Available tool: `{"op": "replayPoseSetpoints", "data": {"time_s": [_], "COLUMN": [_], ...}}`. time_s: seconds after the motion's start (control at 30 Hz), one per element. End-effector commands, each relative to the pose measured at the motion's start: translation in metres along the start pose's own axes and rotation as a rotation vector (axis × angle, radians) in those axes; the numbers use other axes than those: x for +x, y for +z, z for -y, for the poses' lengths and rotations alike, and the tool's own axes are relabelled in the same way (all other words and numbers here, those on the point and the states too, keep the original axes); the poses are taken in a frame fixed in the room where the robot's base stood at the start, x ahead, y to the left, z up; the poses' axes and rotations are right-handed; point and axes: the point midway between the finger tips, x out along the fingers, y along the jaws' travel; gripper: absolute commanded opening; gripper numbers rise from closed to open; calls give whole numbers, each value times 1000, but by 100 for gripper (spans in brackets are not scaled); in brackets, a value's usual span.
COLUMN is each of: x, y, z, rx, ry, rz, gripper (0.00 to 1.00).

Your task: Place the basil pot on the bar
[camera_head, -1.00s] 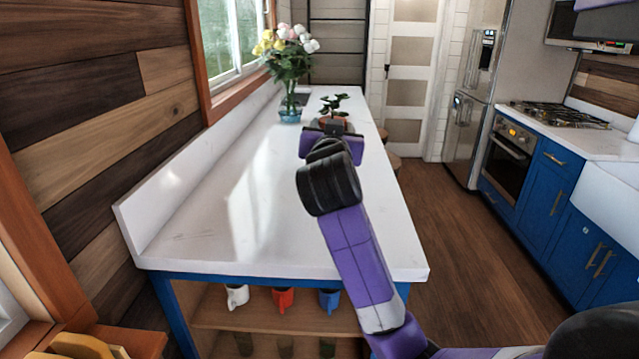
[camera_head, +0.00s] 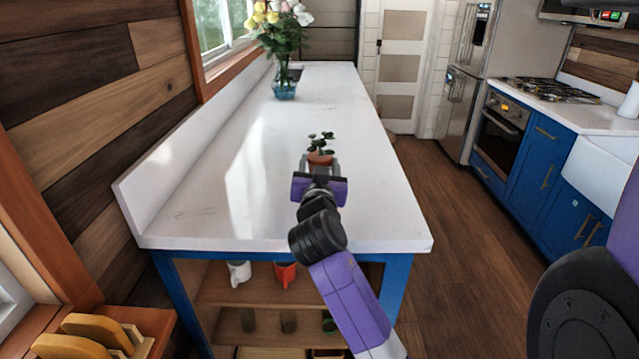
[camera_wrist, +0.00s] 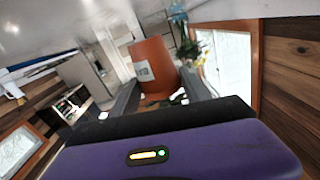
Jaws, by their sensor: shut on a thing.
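The basil pot (camera_head: 320,158) is a small terracotta pot with dark green leaves, upright over the middle of the bar in the head view. My gripper (camera_head: 319,170) is shut on it, with a finger on each side. In the wrist view the orange pot (camera_wrist: 153,66), with a pale label, sits between the fingers of my gripper (camera_wrist: 160,92). The bar (camera_head: 220,205) is a long white counter on a blue frame. I cannot tell whether the pot's base touches the bar, as my gripper hides it.
A glass vase (camera_head: 285,90) of flowers stands at the bar's far left, near the window. The bar top around the pot is largely clear. Mugs (camera_head: 285,273) hang beneath the bar. Blue cabinets (camera_head: 540,160) stand across the wooden floor on the right.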

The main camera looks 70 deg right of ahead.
Motion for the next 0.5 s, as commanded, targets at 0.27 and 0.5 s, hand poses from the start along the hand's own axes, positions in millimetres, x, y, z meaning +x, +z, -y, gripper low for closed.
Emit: {"op": "replayPoseSetpoints", "data": {"time_s": [0.27,0.5], "x": [0,0], "y": [30,47], "z": [-5,-6], "rx": [-1,0], "ry": [4,0], "rz": [2,-1], "gripper": [0,0]}}
